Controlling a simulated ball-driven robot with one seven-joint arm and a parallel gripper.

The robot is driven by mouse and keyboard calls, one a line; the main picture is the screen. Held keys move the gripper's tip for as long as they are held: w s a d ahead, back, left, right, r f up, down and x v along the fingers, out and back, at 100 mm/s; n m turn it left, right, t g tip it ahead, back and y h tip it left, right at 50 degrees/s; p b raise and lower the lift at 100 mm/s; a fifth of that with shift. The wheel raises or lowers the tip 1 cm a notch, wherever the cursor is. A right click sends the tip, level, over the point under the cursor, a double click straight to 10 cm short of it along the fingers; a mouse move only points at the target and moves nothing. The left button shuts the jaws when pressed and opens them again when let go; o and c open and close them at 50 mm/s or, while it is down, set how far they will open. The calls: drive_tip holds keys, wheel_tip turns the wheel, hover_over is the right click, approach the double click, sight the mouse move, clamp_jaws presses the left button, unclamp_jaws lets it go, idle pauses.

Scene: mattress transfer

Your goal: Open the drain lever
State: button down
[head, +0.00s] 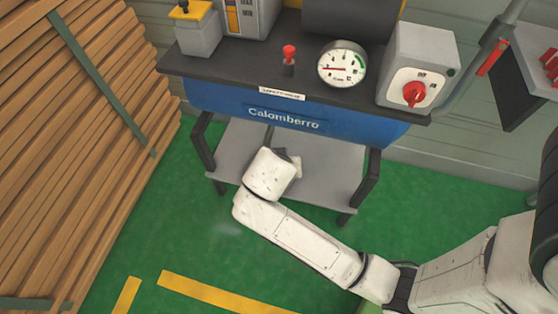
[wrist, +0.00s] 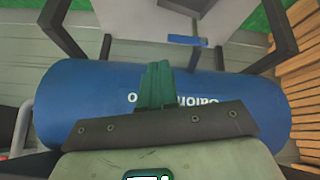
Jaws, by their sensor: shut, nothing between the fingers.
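My gripper (wrist: 155,85) shows in the wrist view as dark green fingers, shut and empty, in front of the blue tank (wrist: 85,95). In the head view the tank (head: 220,98) lies under a dark top, and my white wrist covers most of the gripper below it. A small blue bar (wrist: 187,40) shows beyond the tank in the wrist view; I cannot tell whether it is the drain lever. It stands apart from my fingers. A red handle (head: 491,58) sits on the grey pipe at the right.
The dark top (head: 195,68) carries a pressure gauge (head: 341,64), a red-topped valve (head: 289,55) and a box with a red knob (head: 415,94). A grey shelf (head: 325,185) and dark legs stand below. Stacked planks (head: 70,160) are at left. Green floor (head: 150,235) is open in front.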

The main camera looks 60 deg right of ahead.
drive_tip(key=w+m, duration=0.1)
drive_tip(key=w+m+h+b, duration=0.1)
drive_tip(key=w, duration=0.1)
drive_tip(key=w+m+h, duration=0.1)
drive_tip(key=shift+w+d+r+t+b, duration=0.15)
drive_tip(key=shift+w+d+t+b, duration=0.1)
drive_tip(key=shift+t+b, duration=0.05)
drive_tip(key=a+f+b+x, duration=0.1)
drive_tip(key=f+b+x, duration=0.1)
drive_tip(key=x, duration=1.1)
drive_tip(key=shift+s+a, duration=0.35)
drive_tip(key=shift+a, duration=0.1)
drive_tip(key=shift+b, duration=0.3)
drive_tip(key=shift+s+f+m+t+b, duration=0.1)
drive_tip(key=shift+m+t+b, duration=0.2)
